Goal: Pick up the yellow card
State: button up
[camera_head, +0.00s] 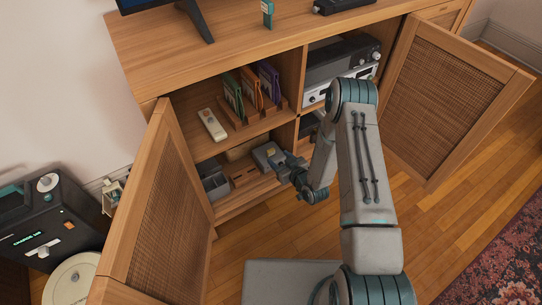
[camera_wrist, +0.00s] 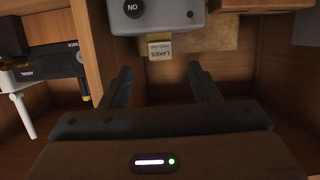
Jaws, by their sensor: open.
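The yellow card (camera_wrist: 160,48), printed with "LAKES", shows in the wrist view just below the near edge of a grey box (camera_wrist: 160,14) with a round black knob. Its upper part meets or goes under the box; I cannot tell which. My gripper (camera_wrist: 160,72) is open and empty, with one finger on each side of the card's line and the card a little beyond the fingertips. In the head view my gripper (camera_head: 288,170) reaches into the lower cabinet shelf by the grey box (camera_head: 267,156). The card cannot be made out there.
The cabinet's open doors stand at left (camera_head: 150,210) and right (camera_head: 445,100). A wooden shelf (camera_head: 235,140) lies above the gripper, holding a remote (camera_head: 212,125) and upright cases in a rack. In the wrist view a black and white device (camera_wrist: 50,75) stands at left.

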aim_at(272, 151)
jog(key=b+x, duration=0.2)
jog(key=x, duration=0.4)
jog(key=shift+w+a, duration=0.3)
jog(key=c, duration=1)
